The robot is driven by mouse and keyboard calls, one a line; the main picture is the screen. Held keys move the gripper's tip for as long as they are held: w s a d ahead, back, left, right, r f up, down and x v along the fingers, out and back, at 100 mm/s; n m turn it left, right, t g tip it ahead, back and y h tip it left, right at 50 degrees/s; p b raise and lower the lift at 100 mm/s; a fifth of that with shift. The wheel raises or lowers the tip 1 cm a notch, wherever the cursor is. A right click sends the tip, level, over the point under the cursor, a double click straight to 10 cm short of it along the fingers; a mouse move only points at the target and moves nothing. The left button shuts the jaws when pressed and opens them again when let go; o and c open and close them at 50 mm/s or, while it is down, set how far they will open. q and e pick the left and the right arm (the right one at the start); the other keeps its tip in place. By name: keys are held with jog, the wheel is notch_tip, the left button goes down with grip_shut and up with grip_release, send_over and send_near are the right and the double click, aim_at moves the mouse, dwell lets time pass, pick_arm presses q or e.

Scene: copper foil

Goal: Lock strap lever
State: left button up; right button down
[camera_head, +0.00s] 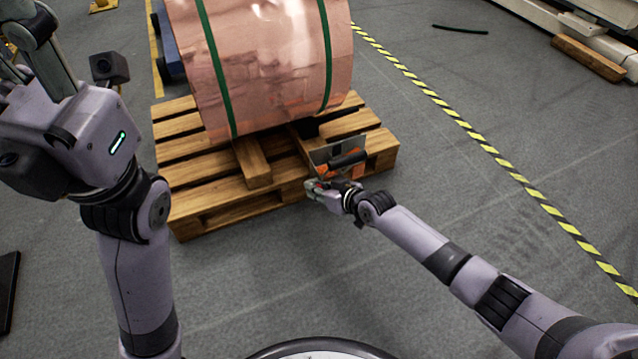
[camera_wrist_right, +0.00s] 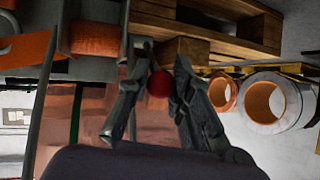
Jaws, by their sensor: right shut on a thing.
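The strap device, a grey metal plate with orange parts and a black bar (camera_head: 346,160), sits at the front right edge of the pallet, below the copper roll. My right gripper (camera_head: 317,187) is at the device's lower left side. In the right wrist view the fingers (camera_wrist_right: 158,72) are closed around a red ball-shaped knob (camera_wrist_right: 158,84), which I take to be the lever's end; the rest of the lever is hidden. My left gripper (camera_head: 38,45) is raised at the upper left, partly cut off by the frame, its fingertips not clear.
The copper roll (camera_head: 270,70) with two green straps (camera_head: 214,65) rests on a wooden pallet (camera_head: 205,185). A yellow and black floor line (camera_head: 480,142) runs to the right. The grey floor (camera_head: 450,190) between is clear. Orange-lined rolls (camera_wrist_right: 268,103) show in the wrist view.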

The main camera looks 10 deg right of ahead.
jog(key=shift+a+r+g+p, duration=0.2)
jog(key=shift+r+g+p, duration=0.05)
jog(key=shift+g+p, duration=0.1)
jog(key=shift+w, duration=0.1)
jog(key=c, duration=1.5)
grip_release()
jog(key=shift+o, duration=0.4)
jog(key=shift+d, duration=0.1)
jog(key=shift+w+d+r, duration=0.1)
jog(key=v, duration=0.8)
jog(key=shift+s+a, duration=0.2)
jog(key=shift+a, duration=0.05)
